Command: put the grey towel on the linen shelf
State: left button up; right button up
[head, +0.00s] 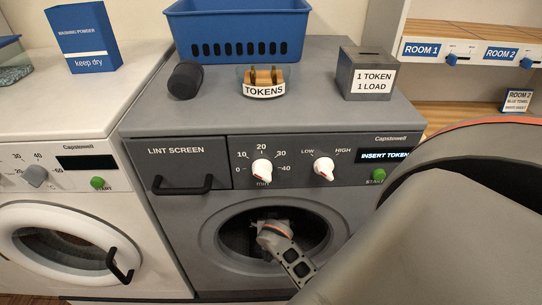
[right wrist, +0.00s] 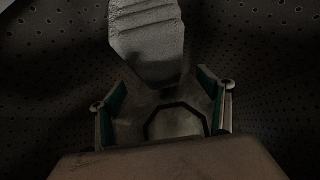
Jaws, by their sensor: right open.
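A light grey, ribbed cloth, looking like the grey towel (right wrist: 147,38), lies in a dark perforated drum in the right wrist view. My right gripper (right wrist: 165,84) is inside the drum, its fingers spread apart, with the towel just beyond and between the fingertips. I cannot tell whether they touch it. In the head view my right arm reaches into the round opening of the grey dryer (head: 215,245); the gripper's fingers and the towel are hidden there. The linen shelf (head: 470,32) is at the right, with ROOM 1 and ROOM 2 labels. My left gripper is out of view.
On the dryer top stand a blue basket (head: 235,22), a dark cylinder (head: 185,80), a token holder (head: 263,91) and a grey token box (head: 364,72). A white washer (head: 75,165) is at left, with washing powder (head: 83,36) on it. My arm covers the lower right.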

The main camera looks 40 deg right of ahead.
jog(key=x, duration=0.2)
jog(key=shift+w+d+f+b, duration=0.1)
jog(key=shift+d+f+b, duration=0.05)
jog(key=shift+f+b, duration=0.2)
jog(key=b+x, duration=0.1)
jog(key=x, duration=0.3)
jog(key=shift+w+d+f, duration=0.1)
jog(key=shift+w+d, duration=0.05)
jog(key=shift+w, duration=0.1)
jog(key=shift+c, duration=1.1)
jog(key=c, duration=1.1)
